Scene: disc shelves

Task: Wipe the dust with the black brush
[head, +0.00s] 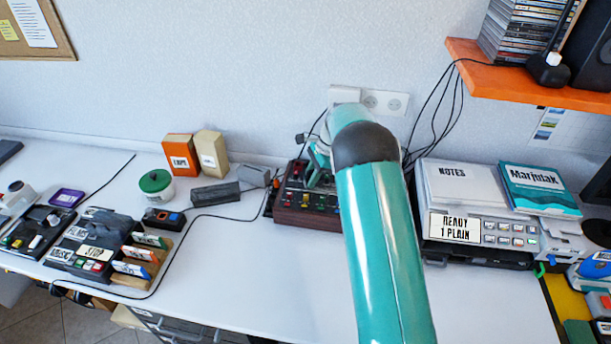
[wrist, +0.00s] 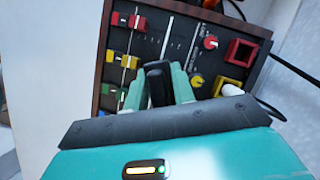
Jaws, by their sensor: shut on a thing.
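My gripper (head: 318,172) is over the wood-sided control panel (head: 307,213), partly hidden behind my teal arm in the head view. In the wrist view my gripper (wrist: 162,86) has its teal fingers close together around a dark piece, the black brush (wrist: 157,74). Only a small part of the brush shows, and its bristles are hidden. The panel face (wrist: 150,45) lies just beyond the fingers, with sliders, red and yellow knobs and square buttons. I cannot tell whether the brush touches it. I cannot make out any dust in either view.
A printer-like unit (head: 478,233) with papers and a book stands right of the panel. Grey blocks (head: 215,193), small boxes (head: 179,152) and a green-lidded jar (head: 156,185) stand to its left. Loose cables run behind. The front middle of the desk (head: 270,275) is clear.

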